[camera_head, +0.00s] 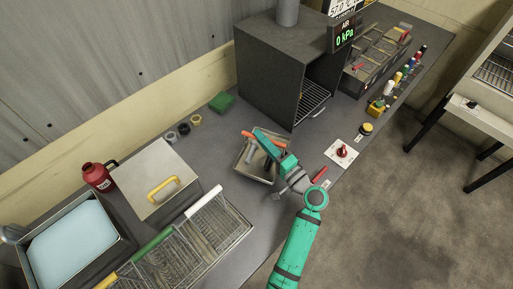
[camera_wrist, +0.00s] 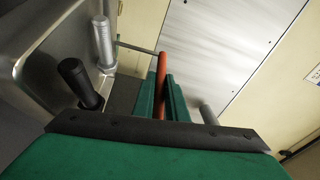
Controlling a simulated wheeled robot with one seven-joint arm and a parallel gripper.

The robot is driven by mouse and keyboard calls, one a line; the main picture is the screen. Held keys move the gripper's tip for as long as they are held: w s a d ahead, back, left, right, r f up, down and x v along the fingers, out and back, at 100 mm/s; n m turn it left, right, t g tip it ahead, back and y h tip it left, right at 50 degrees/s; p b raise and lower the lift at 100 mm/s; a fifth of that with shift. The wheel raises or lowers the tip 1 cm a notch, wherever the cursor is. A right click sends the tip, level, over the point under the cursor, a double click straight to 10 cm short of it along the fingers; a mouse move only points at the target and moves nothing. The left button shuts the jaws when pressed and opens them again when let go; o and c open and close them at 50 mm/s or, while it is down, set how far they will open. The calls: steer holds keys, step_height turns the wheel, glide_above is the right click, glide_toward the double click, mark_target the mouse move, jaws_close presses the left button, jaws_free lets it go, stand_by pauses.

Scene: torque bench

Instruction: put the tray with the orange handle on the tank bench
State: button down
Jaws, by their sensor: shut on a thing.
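The small grey metal tray (camera_head: 243,170) with the orange handle (camera_head: 249,135) is over the middle of the long grey bench, in front of the dark oven. My green gripper (camera_head: 268,143) reaches across the tray and is shut on the orange handle. In the wrist view the orange handle (camera_wrist: 161,84) stands between my green fingers (camera_wrist: 160,98). The tray (camera_wrist: 32,50) shows at left there, with a black-capped part (camera_wrist: 80,83) and a threaded metal part (camera_wrist: 103,42). I cannot tell whether the tray touches the bench. A tank of pale blue liquid (camera_head: 75,240) stands at the far left.
The oven (camera_head: 268,75) stands open behind the tray. A lidded box with yellow handle (camera_head: 150,200), wire baskets (camera_head: 185,245) and a red flask (camera_head: 98,177) are left. A red knob plate (camera_head: 342,152) and yellow button (camera_head: 366,128) are right. A separate bench (camera_head: 475,115) stands across the floor.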

mark_target(256, 156)
steer(key=shift+a+f, duration=0.8)
steer(key=shift+f, duration=0.05)
steer(key=shift+a+f, duration=0.1)
steer(key=shift+f, duration=1.55)
steer(key=c, duration=1.8)
jaws_free()
steer(key=shift+f, duration=0.15)
steer(key=shift+o, duration=0.2)
steer(key=v, duration=1.2)
